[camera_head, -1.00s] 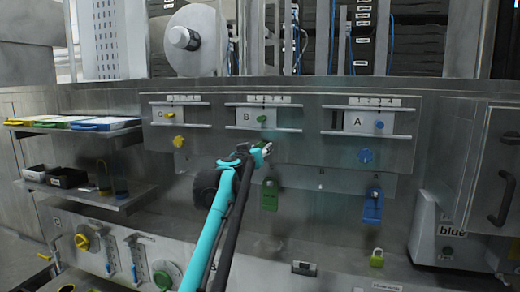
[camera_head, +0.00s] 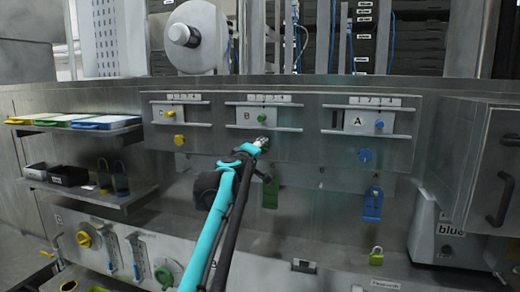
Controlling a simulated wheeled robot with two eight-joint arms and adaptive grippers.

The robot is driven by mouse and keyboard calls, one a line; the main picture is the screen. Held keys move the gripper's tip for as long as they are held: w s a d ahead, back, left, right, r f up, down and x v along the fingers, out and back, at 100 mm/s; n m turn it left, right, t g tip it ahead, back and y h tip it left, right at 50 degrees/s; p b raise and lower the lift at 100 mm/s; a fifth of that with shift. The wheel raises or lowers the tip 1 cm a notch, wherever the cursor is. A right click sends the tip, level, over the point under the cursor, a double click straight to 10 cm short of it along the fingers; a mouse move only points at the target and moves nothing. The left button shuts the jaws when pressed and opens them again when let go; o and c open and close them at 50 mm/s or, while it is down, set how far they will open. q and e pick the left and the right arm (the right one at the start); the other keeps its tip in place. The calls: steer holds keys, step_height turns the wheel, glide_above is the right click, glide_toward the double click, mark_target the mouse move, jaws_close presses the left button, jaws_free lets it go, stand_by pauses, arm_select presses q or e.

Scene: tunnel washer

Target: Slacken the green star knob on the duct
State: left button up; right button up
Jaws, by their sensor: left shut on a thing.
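My left gripper (camera_head: 262,144) comes in from the lower left on a teal and black arm. Its small fingertips are shut at the front of the metal duct (camera_head: 310,152), below the slide plate marked B. A yellow star knob (camera_head: 179,140) and a blue star knob (camera_head: 366,155) sit at about this height under plates C and A. The green star knob lies in the same row at the fingertips and is hidden behind them, so its turn cannot be seen. A small green round knob (camera_head: 262,118) on plate B is just above the gripper. My right gripper is not in view.
A green tag (camera_head: 270,196) hangs just below the gripper, and a blue one (camera_head: 373,205) hangs to the right. Shelves with coloured trays (camera_head: 85,123) stand at the left. A metal door with a dark handle (camera_head: 500,199) is at the right.

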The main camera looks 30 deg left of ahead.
arm_select(q)
steer(key=n, duration=1.9)
steer(key=shift+d+f+n+p, duration=0.1)
steer(key=shift+f+n+p, duration=0.15)
steer(key=shift+n+p, duration=0.1)
stand_by(0.3)
steer(key=o, duration=1.2)
steer(key=shift+c, duration=0.2)
